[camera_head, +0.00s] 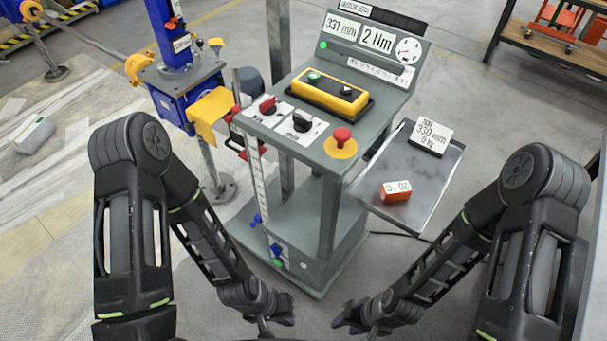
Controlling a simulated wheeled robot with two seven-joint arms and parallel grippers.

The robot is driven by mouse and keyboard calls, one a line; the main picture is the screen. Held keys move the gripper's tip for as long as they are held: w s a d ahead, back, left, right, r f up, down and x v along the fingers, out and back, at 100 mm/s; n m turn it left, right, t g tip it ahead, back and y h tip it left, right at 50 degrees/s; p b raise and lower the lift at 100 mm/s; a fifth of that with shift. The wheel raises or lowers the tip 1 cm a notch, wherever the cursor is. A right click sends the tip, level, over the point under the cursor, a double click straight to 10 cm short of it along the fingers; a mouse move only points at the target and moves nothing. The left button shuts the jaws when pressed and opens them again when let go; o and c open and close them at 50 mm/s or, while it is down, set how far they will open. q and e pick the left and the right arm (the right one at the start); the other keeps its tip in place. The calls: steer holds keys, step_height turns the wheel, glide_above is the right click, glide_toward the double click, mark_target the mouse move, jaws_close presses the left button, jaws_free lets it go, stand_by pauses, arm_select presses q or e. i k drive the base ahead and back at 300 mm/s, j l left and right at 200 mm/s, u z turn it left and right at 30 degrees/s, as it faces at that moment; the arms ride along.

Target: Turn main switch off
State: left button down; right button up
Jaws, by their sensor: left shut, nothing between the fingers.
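A grey control console (330,150) stands in the middle of the head view. On its sloped top are a red rotary switch (268,105) and a black rotary switch (302,121), each on a white plate. The plate lettering is too small to read, so I cannot tell from it which is the main switch. A red mushroom button (342,136) sits on a yellow disc to their right. My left gripper (280,320) is shut and empty, low at the bottom, well below the switches. My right gripper (347,322) is also low, apart from the console; its finger opening is unclear.
A yellow two-button box (330,92) lies on the console top. A side tray (383,212) holds an orange block (396,191) and a sign (430,137). A blue screw jack (185,85) with a yellow guard stands left. Floor in front of the console is clear.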

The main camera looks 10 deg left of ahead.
mark_target(268, 107)
steer(key=z, duration=1.25)
steer(key=j+z, duration=0.15)
steer(key=z, duration=0.25)
steer(key=k+j, duration=0.5)
steer(key=j, duration=0.15)
steer(key=k+j, duration=0.5)
steer(key=j, duration=0.1)
